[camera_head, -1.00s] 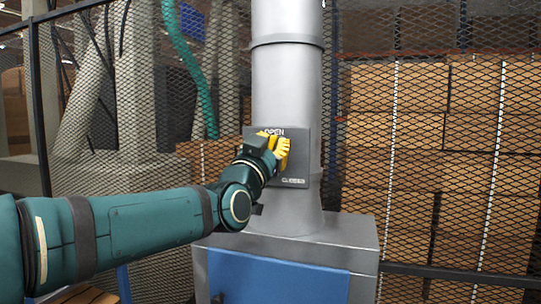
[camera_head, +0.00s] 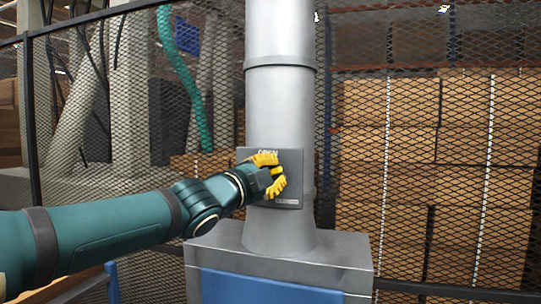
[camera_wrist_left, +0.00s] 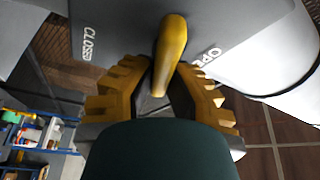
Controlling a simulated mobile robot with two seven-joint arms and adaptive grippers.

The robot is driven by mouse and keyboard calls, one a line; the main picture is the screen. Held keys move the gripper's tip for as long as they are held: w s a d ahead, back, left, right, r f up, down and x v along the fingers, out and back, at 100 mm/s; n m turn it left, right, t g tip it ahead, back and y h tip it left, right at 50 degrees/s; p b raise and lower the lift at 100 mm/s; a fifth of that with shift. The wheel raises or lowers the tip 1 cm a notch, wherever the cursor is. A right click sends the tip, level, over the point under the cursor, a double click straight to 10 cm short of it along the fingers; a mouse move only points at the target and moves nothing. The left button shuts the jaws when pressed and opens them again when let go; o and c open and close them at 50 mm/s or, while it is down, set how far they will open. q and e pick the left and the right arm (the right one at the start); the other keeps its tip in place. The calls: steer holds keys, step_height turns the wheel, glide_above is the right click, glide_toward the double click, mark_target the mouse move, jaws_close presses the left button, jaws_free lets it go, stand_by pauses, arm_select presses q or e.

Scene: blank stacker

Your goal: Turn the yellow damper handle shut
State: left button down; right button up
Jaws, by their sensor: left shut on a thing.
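The yellow damper handle (camera_wrist_left: 171,52) shows in the left wrist view as a smooth bar standing out from a grey plate, between the words OPEN and CLOSED. The same plate (camera_head: 293,163) is on the front of the grey duct in the head view, OPEN at its top and CLOSED at its bottom. My left gripper (camera_head: 272,176) is at the plate, its yellow toothed fingers one above the other. In the left wrist view the fingers (camera_wrist_left: 161,96) are on both sides of the handle, shut on it. In the head view the gripper hides the handle. My right gripper is not in view.
The grey duct (camera_head: 281,110) rises from a grey and blue cabinet (camera_head: 270,285). Mesh fencing (camera_head: 350,130) stands behind it, with stacked cardboard boxes (camera_head: 385,190) beyond on the right. A blue rack with small items (camera_wrist_left: 35,135) shows in the left wrist view.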

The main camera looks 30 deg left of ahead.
arm_select(q)
steer(key=m+p, duration=0.2)
steer(key=shift+m+g+p, duration=0.3)
steer(key=shift+g, duration=0.1)
steer(key=shift+f+m+g+p, duration=0.3)
steer(key=shift+m+g+p, duration=0.1)
steer(key=shift+m+p, duration=0.6)
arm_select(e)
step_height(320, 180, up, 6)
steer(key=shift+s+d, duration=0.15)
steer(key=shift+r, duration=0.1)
arm_select(q)
steer(key=shift+d, duration=0.1)
steer(key=c, duration=1)
jaws_free()
steer(key=shift+w+f, duration=0.1)
steer(key=s, duration=0.4)
steer(key=s+a, duration=0.1)
steer(key=s, duration=0.3)
steer(key=s+a, duration=0.1)
steer(key=s, duration=0.3)
